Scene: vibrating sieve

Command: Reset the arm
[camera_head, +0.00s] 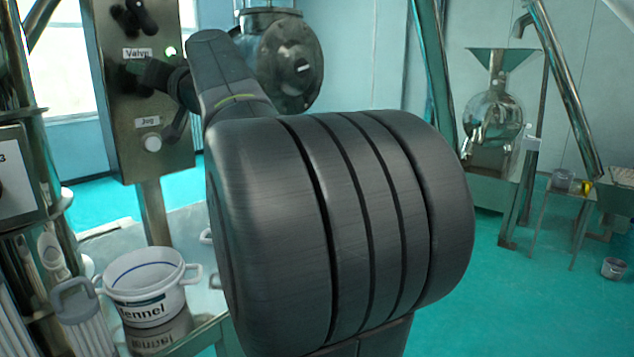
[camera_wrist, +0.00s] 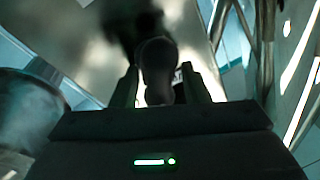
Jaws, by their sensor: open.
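My gripper (camera_head: 160,100) is at the steel control panel (camera_head: 115,110) in the head view, below the label "Valve", partly hidden by my own dark arm. In the wrist view my gripper (camera_wrist: 160,88) is open, its two fingers apart. A dark rounded knob (camera_wrist: 157,62) stands between or just beyond the fingertips. I cannot tell whether the fingers touch it. In the head view the dark knob below "Valve" is mostly hidden behind the gripper.
Another dark knob (camera_head: 138,16) is at the panel's top, and a pale button (camera_head: 153,143) sits below "Jog". A white bucket (camera_head: 146,288) stands lower left. A round steel vessel (camera_head: 290,62) is behind my arm. A steel funnel unit (camera_head: 494,112) stands at right, with open green floor before it.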

